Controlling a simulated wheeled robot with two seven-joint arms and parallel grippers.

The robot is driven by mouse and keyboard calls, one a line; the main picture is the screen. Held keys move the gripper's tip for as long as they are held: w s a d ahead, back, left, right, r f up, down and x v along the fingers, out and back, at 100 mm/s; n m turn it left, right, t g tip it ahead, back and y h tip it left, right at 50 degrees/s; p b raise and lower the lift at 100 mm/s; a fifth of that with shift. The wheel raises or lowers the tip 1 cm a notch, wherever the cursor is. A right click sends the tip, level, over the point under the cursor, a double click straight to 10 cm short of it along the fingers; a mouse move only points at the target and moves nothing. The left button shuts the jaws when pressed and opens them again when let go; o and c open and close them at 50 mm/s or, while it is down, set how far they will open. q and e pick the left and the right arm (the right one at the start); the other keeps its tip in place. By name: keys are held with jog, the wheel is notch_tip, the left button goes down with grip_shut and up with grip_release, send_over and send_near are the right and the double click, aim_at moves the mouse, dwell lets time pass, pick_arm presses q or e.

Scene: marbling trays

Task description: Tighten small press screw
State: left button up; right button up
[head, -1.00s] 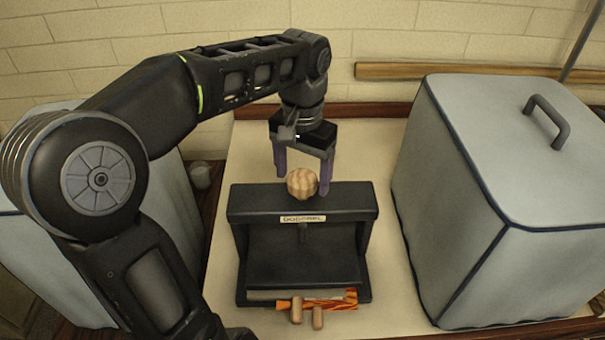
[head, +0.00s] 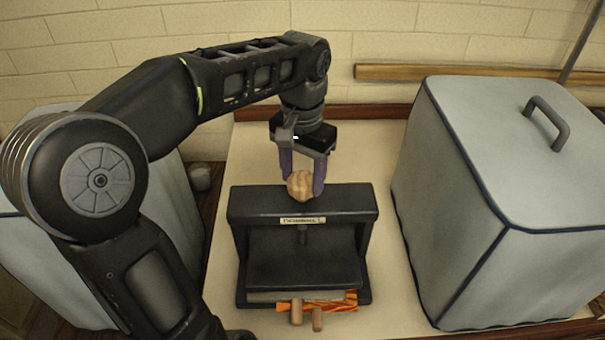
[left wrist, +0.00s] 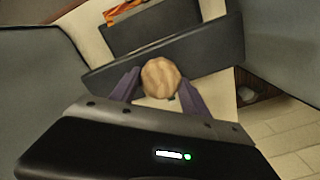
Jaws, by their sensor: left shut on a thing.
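The small press (head: 245,205) is a black frame standing on the pale table, with a label on its top beam. A round wooden knob (head: 300,186) tops its screw above the middle of the beam. My left gripper (head: 302,178) comes down from above and is shut on the knob, one purple finger at each side. The knob also shows between the fingers in the left wrist view (left wrist: 160,78). Below the beam, the dark pressing plate (head: 303,262) lies over a pale stack with orange patterned sheet at the front. My right gripper is not in view.
A large grey covered box (head: 500,170) with a handle stands close on the right. Another grey covered box (head: 182,195) is behind my left arm. Two wooden pegs (head: 297,312) stick out at the press's front. A wooden rail (head: 450,72) runs along the back wall.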

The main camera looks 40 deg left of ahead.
aim_at(303, 178)
pick_arm(q)
jog(key=m, duration=0.2)
jog(key=shift+m, duration=0.4)
jog(key=o, duration=1.4)
jog(key=shift+r, duration=0.3)
notch_tip(303, 178, up, 2)
jog(key=shift+r, duration=0.1)
notch_tip(303, 178, up, 5)
jog(key=p, duration=0.5)
jog(key=shift+p, duration=0.3)
